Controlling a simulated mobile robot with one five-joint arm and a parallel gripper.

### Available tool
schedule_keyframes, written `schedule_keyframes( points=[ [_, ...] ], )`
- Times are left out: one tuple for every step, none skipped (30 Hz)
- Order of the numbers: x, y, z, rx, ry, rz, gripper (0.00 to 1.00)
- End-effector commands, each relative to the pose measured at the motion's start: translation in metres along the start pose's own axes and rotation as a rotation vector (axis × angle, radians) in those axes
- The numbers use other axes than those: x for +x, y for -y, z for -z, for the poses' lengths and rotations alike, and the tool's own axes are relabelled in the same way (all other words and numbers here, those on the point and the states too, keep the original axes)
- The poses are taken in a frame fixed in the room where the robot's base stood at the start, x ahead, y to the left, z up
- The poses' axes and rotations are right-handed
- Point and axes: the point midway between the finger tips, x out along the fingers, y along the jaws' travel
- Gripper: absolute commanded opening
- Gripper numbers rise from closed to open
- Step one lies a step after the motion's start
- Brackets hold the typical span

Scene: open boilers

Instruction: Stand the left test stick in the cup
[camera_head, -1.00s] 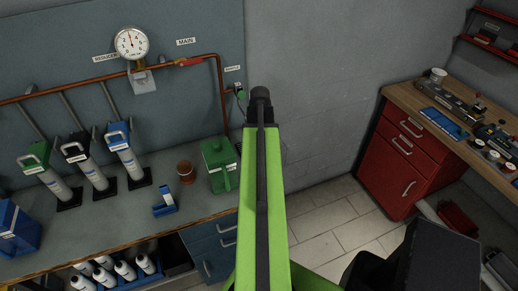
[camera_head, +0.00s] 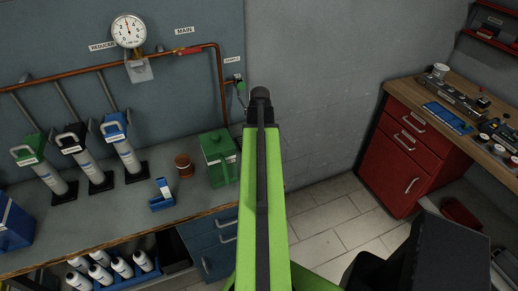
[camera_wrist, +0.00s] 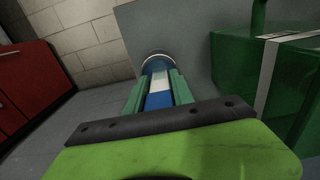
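In the wrist view my gripper (camera_wrist: 156,90) has its two green fingers close along both sides of a blue and white stick (camera_wrist: 160,82). In the head view my arm hides the gripper and the held stick. A blue holder (camera_head: 161,204) with an upright blue and white piece stands on the grey bench.
A green canister (camera_head: 219,160) stands on the grey bench (camera_head: 120,214) beside my arm; a large green body is close on the right in the wrist view. Tall cylinders stand at left. A red cabinet (camera_head: 400,160) is at right, with clear floor between.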

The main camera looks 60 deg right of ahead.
Motion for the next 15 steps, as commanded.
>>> schedule_keyframes(
  points=[
    [0.003,-0.001,-0.005,0.0,0.013,-0.004,0.54],
    [0.002,-0.001,-0.005,0.0,0.013,-0.004,0.54],
    [-0.001,-0.001,-0.005,0.0,0.013,-0.004,0.54],
    [-0.003,-0.001,-0.005,0.0,0.013,-0.004,0.54],
    [-0.006,-0.001,-0.005,0.0,0.013,-0.004,0.54],
    [-0.012,-0.001,-0.005,0.0,0.012,-0.004,0.54],
    [-0.016,-0.001,-0.004,0.0,0.011,-0.004,0.54],
    [-0.021,-0.001,-0.004,0.0,0.01,-0.004,0.54],
    [-0.029,-0.001,-0.004,0.0,0.009,-0.003,0.54],
    [-0.035,-0.001,-0.004,0.0,0.008,-0.003,0.54],
    [-0.042,0.0,-0.004,0.0,0.007,-0.003,0.54],
    [-0.051,0.0,-0.004,0.0,0.007,-0.003,0.54],
    [-0.058,0.0,-0.003,0.0,0.006,-0.003,0.54],
    [-0.066,0.0,-0.003,0.0,0.005,-0.002,0.54],
    [-0.075,0.0,-0.003,0.0,0.004,-0.002,0.54]
  ],
)
